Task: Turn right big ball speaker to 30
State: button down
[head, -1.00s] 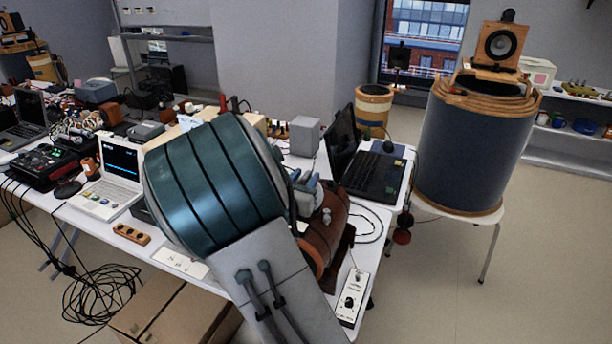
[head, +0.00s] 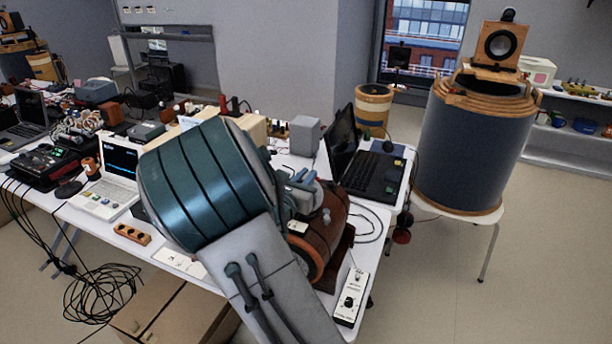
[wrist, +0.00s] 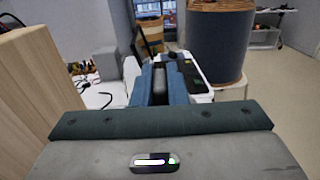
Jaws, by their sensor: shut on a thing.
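A brown, rounded wooden body (head: 322,232) with an orange ring at its front end lies on the white table in the head view. It looks like the ball speaker, but my arm hides part of it and I cannot read any dial number. My gripper (head: 302,180) is just above and behind it, with blue fingers. In the wrist view my gripper (wrist: 160,82) is shut on a dark grey piece (wrist: 159,87) between the fingers. I cannot tell what this piece belongs to.
An open black laptop (head: 375,172) stands right of my gripper. A pale wooden box (wrist: 38,85) is close on the left in the wrist view. A white control box (head: 350,298) lies at the table's front corner. A large blue drum (head: 470,150) carries a wooden speaker (head: 500,42).

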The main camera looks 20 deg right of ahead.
jog(key=m+g+h+p, duration=0.2)
jog(key=g, duration=0.1)
jog(key=shift+r, duration=0.1)
jog(key=shift+m+g+h+p, duration=0.8)
jog(key=shift+m+g+p, duration=0.25)
jog(key=shift+m+g, duration=0.55)
jog(key=shift+g, duration=0.5)
jog(key=c, duration=1.4)
grip_release()
jog(key=shift+c, duration=0.2)
jog(key=b+v, duration=0.2)
jog(key=v, duration=1.2)
jog(key=shift+f, duration=0.25)
